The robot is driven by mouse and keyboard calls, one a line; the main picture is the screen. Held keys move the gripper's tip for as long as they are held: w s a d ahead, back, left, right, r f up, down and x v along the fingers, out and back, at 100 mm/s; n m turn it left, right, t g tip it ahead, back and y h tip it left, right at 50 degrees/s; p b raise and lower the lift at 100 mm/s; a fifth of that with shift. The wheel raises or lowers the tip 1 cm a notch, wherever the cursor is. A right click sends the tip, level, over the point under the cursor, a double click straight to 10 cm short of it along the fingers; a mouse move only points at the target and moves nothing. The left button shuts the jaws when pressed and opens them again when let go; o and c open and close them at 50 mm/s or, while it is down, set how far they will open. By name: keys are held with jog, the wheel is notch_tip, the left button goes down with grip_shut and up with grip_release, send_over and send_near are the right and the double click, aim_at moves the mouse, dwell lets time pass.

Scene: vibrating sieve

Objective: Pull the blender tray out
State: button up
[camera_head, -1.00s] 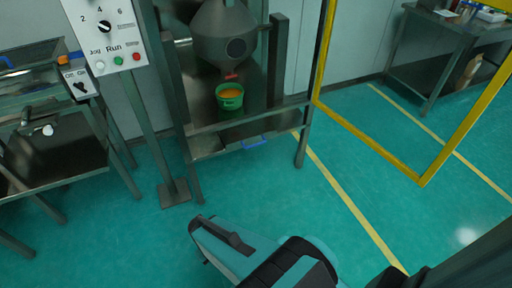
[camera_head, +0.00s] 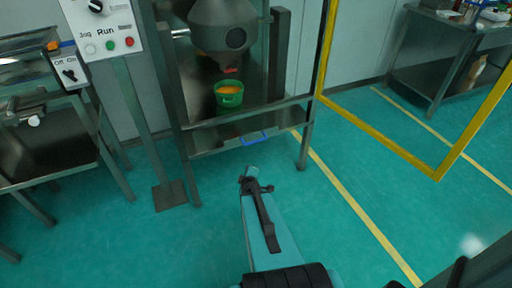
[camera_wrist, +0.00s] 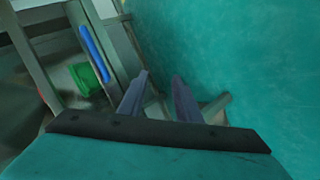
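The blender tray (camera_head: 222,146) is a grey metal drawer front low in the blender's stand, with a blue handle (camera_head: 254,138) on it. The blue handle also shows at the upper left of the wrist view (camera_wrist: 94,54). My gripper (camera_head: 256,181) is in front of the stand, below the handle in the head view and apart from it. In the wrist view my gripper's two fingers (camera_wrist: 161,76) are spread, with nothing between them. The tray's inside is hidden.
The grey blender (camera_head: 222,32) hangs over a green bucket (camera_head: 229,98) with orange contents. A yellow door frame (camera_head: 385,139) stands open at the right. A control panel on a post (camera_head: 135,120) and a metal bench (camera_head: 55,175) are at the left. Floor in front is clear.

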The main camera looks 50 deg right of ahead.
aim_at(256, 141)
jog(key=s+d+r+n+t+y+b, duration=0.1)
jog(key=s+d+r+n+t+b, duration=0.2)
jog(key=d, duration=0.7)
jog(key=shift+r+n+t+b, duration=1.5)
jog(key=shift+r+n, duration=0.55)
jog(key=shift+n, duration=0.45)
jog(key=shift+d, duration=0.1)
jog(key=shift+b+x, duration=1.05)
jog(key=shift+x, duration=5.8)
jog(key=shift+f, duration=0.15)
grip_shut()
